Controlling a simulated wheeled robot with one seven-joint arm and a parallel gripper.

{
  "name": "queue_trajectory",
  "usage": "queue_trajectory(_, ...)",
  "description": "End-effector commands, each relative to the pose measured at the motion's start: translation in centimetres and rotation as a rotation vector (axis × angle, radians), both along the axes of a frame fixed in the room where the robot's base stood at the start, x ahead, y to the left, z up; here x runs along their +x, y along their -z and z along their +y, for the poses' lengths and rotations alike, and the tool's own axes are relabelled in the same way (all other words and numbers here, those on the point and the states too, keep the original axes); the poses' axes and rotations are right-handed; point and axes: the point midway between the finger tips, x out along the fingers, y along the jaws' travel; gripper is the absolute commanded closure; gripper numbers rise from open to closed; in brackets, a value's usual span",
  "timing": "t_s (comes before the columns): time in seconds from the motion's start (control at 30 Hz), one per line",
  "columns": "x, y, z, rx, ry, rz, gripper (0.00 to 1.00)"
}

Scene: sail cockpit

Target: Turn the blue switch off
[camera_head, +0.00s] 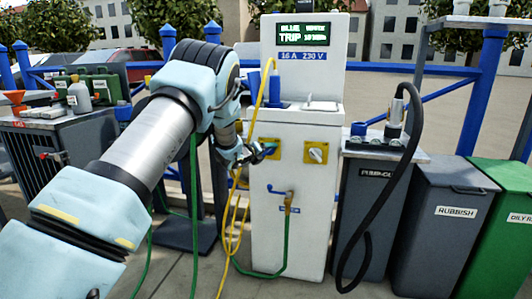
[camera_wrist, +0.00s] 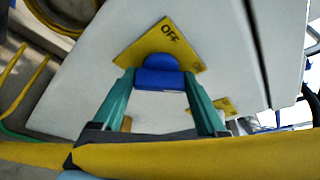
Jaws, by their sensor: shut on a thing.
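The blue switch (camera_wrist: 160,78) is a blue knob on a yellow plate marked OFF (camera_wrist: 165,42). In the wrist view the plate looks tilted and the knob lies between my two green fingers. My gripper (camera_wrist: 160,80) is shut on the knob. In the head view my gripper (camera_head: 265,151) is at the left yellow plate (camera_head: 275,143) on the white service pedestal (camera_head: 328,200) and partly covers the switch. I cannot tell the switch's exact setting. The pedestal's screen (camera_head: 303,34) shows BLUE and TRIP, with smaller text.
A second yellow plate with a pale knob (camera_head: 316,152) is to the right. A yellow cable (camera_head: 236,215) hangs close beside my gripper, and a yellow band (camera_wrist: 200,158) crosses the wrist view's bottom. A green hose (camera_head: 287,245) hangs from the tap. Bins (camera_head: 440,220) stand right.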

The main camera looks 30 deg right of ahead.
Motion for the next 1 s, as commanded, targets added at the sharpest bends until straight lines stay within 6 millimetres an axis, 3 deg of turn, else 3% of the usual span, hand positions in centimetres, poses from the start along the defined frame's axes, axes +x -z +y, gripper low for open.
queue_trajectory(0.03,0.01,0.00,0.02,0.000,0.000,0.000,0.41)
queue_trajectory(0.4,0.00,0.02,0.03,0.001,-0.001,0.000,0.81)
queue_trajectory(0.77,0.06,0.26,0.09,-0.049,0.000,0.046,0.81)
queue_trajectory(1.0,0.12,0.58,0.18,-0.173,-0.001,0.160,0.81)
